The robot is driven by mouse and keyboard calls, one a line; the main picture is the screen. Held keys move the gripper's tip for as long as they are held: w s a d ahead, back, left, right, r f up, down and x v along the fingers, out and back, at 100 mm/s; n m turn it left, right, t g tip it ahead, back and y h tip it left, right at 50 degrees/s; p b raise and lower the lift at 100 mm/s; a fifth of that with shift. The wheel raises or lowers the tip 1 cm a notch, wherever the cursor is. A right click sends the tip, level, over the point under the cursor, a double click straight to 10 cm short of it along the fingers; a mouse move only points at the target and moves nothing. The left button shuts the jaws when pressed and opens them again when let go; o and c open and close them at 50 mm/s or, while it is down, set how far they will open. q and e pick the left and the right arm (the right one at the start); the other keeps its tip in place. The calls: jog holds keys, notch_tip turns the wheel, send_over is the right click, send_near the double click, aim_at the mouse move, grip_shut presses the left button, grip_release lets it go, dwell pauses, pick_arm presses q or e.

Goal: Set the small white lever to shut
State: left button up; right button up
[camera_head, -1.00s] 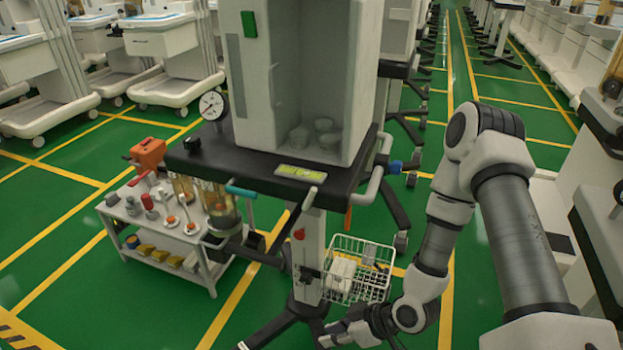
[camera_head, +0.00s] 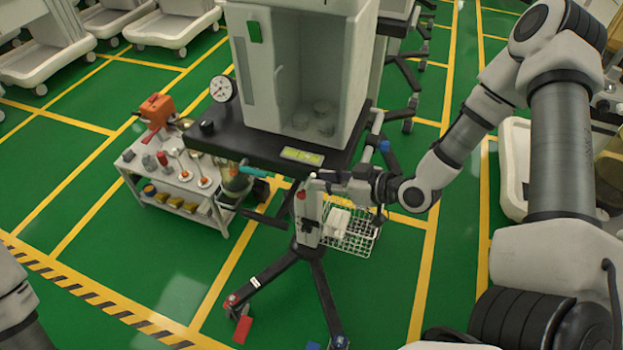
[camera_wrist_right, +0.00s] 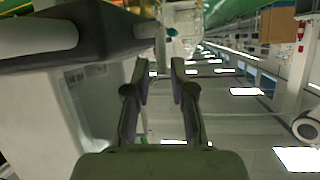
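The small white lever (camera_head: 311,181) hangs under the front edge of the cart's dark top in the head view. What looks like the same lever (camera_wrist_right: 160,46) is a pale upright piece just beyond my fingertips in the wrist view; its exact setting is hard to tell. My right gripper (camera_head: 322,184) is beside the lever, coming from the right. In the wrist view my right gripper (camera_wrist_right: 159,68) has its two fingers apart with nothing held between them. My left arm shows only at the lower left edge; its gripper is out of view.
The dark cart top (camera_head: 232,138) carries a white cabinet (camera_head: 291,85) and a gauge (camera_head: 222,88). A teal handle (camera_head: 253,171) lies left of the lever. A wire basket (camera_head: 358,238) hangs below my right gripper. A small side cart (camera_head: 180,184) stands left.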

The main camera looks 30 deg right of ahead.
aim_at(311, 179)
jog(key=x, duration=0.4)
jog(key=shift+c, duration=0.4)
grip_shut()
